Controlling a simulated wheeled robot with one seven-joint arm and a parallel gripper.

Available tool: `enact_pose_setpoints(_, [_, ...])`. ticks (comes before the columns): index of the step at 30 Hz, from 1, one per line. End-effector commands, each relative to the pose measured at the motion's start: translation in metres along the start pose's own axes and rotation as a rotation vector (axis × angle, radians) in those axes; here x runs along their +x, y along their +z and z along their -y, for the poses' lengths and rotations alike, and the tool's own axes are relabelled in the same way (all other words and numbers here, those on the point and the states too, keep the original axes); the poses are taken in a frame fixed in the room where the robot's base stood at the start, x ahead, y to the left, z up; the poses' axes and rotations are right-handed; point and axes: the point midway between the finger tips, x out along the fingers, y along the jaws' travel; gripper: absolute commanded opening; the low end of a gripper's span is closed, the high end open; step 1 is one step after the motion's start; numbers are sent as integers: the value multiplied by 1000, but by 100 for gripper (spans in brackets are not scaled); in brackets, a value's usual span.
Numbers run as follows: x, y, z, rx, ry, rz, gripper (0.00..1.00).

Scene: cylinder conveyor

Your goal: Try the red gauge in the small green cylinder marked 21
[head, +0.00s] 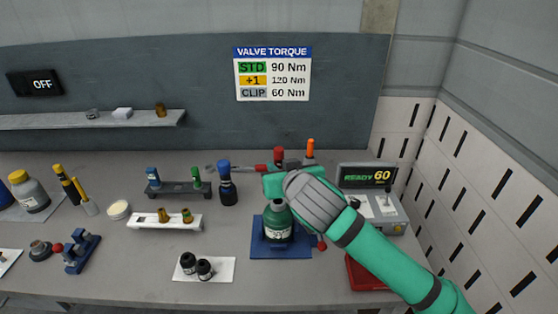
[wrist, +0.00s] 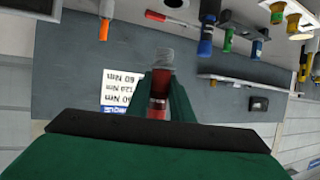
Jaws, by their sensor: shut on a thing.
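My gripper (head: 279,180) is shut on the red gauge (wrist: 158,108), and its grey end (wrist: 165,58) sticks out past the fingers in the wrist view. In the head view a red top (head: 278,154) shows above my gripper and looks like the same gauge, held about upright. A green cylinder (head: 277,222) with a white label stands on a blue base (head: 268,252), just below my gripper. Its label is too small to read. My gripper hides its top, so I cannot tell whether the gauge touches it.
A blue-topped bottle (head: 227,185) and a rack (head: 180,189) stand to the left. A red-handled tool (head: 258,168) lies behind. A grey unit (head: 380,212) with a display reading "READY 60" and a red tray (head: 366,276) are at right. Two black pieces (head: 196,266) sit front left.

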Motion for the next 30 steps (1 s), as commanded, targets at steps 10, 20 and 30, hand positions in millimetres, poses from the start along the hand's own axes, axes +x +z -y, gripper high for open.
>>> enact_pose_setpoints(10, [12,28,2,2,-4,1,0])
enact_pose_setpoints(20, [20,52,-2,1,3,0,0])
enact_pose_setpoints(30, [23,57,-2,1,3,-1,0])
